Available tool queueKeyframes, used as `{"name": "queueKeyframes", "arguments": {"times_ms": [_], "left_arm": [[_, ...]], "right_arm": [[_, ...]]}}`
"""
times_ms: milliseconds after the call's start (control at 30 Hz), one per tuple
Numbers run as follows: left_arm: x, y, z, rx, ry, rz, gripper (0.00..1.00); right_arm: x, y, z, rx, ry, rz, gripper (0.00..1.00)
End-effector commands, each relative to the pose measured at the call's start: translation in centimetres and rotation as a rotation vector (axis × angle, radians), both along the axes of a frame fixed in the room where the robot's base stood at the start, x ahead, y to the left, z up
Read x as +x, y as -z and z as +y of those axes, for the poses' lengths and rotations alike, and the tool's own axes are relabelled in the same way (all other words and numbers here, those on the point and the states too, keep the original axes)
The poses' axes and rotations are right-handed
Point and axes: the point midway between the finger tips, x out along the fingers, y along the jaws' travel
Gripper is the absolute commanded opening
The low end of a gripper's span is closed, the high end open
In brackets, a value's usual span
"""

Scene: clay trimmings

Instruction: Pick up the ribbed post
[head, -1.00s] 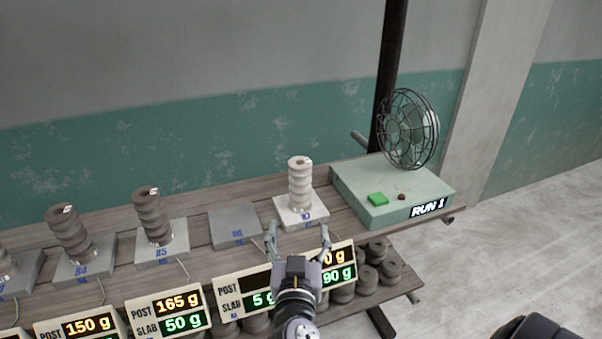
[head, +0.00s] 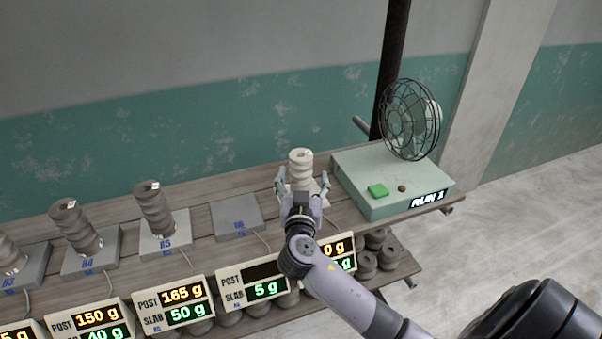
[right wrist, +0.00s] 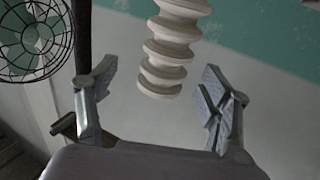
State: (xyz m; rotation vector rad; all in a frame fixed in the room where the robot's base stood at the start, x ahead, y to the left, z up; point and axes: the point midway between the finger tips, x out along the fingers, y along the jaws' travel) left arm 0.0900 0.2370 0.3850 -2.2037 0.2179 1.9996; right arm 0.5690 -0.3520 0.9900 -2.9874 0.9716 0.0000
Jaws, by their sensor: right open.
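A pale, cream ribbed post (head: 301,166) stands upright on the white slab at the right end of the row, next to the fan box. My right gripper (head: 302,186) is open in front of it in the head view, its fingers spread to either side of the post's lower part, which it hides. In the right wrist view the ribbed post (right wrist: 168,50) shows between and beyond the open fingers (right wrist: 160,92), apart from both. Darker grey-brown ribbed posts (head: 154,210) (head: 75,227) stand on slabs further left. My left gripper is not in view.
A fan (head: 410,118) stands on a green box (head: 385,205) just right of the pale post. An empty grey slab (head: 237,218) lies to its left. Lit weight displays (head: 173,308) line the front edge. Round clay pieces (head: 368,262) lie on the lower shelf.

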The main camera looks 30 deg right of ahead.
Motion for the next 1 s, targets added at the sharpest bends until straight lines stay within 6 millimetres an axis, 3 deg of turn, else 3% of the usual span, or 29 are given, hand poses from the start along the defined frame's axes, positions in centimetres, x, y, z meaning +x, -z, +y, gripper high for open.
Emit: {"name": "queueKeyframes", "arguments": {"times_ms": [333, 667, 1000], "left_arm": [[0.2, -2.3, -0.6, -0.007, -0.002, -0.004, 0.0], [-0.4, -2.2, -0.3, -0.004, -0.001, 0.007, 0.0], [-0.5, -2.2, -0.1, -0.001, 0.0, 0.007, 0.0]], "right_arm": [[4.0, -0.4, -2.0, -0.004, -0.001, 0.002, 0.73], [4.5, 0.0, -2.4, 0.0, -0.002, 0.001, 0.73], [4.5, -0.1, -2.4, 0.0, -0.002, 0.001, 0.5]]}}
